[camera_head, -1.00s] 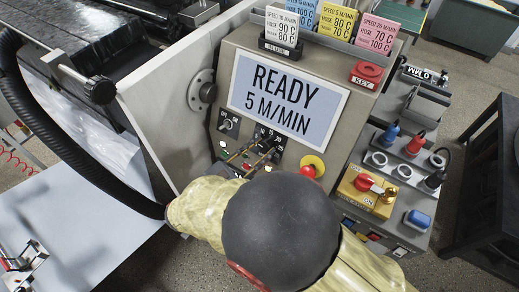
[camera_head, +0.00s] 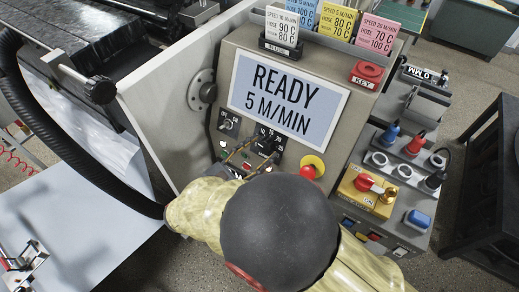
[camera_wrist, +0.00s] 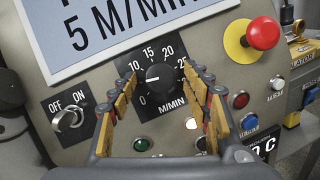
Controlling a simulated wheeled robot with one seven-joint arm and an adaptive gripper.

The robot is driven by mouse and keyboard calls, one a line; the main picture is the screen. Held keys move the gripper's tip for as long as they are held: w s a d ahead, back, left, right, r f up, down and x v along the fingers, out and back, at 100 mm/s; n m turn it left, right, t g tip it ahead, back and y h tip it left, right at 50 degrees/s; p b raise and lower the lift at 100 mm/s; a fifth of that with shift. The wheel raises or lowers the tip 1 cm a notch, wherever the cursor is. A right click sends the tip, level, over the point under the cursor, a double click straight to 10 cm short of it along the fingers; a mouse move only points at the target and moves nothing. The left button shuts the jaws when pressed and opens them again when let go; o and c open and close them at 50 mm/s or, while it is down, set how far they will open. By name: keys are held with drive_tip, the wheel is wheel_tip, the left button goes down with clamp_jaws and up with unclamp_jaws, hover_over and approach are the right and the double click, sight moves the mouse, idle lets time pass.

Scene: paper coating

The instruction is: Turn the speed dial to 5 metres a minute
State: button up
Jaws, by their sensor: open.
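The speed dial (camera_wrist: 160,76) is a round black knob on a black plate marked from 0 to 25 M/MIN. Its white pointer line points to the left, between the 0 and the 10; the 5 mark is hidden behind a finger. The display (camera_head: 288,99) reads READY 5 M/MIN. My gripper (camera_wrist: 160,73) is open, with one orange-padded finger on each side of the dial. I see gaps between the fingers and the knob. In the head view my gripper (camera_head: 255,153) is in front of the dial plate, and my arm covers the panel below.
An OFF/ON toggle (camera_wrist: 68,118) sits left of the dial. A red emergency button (camera_wrist: 263,33) on a yellow ring is at the upper right. Green (camera_wrist: 142,144), red (camera_wrist: 240,99) and blue (camera_wrist: 249,122) buttons and a lit white lamp (camera_wrist: 192,123) are close to the fingers.

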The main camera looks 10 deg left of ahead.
drive_tip(key=v, duration=1.1)
drive_tip(key=shift+s+a, duration=0.25)
drive_tip(key=shift+s, duration=0.05)
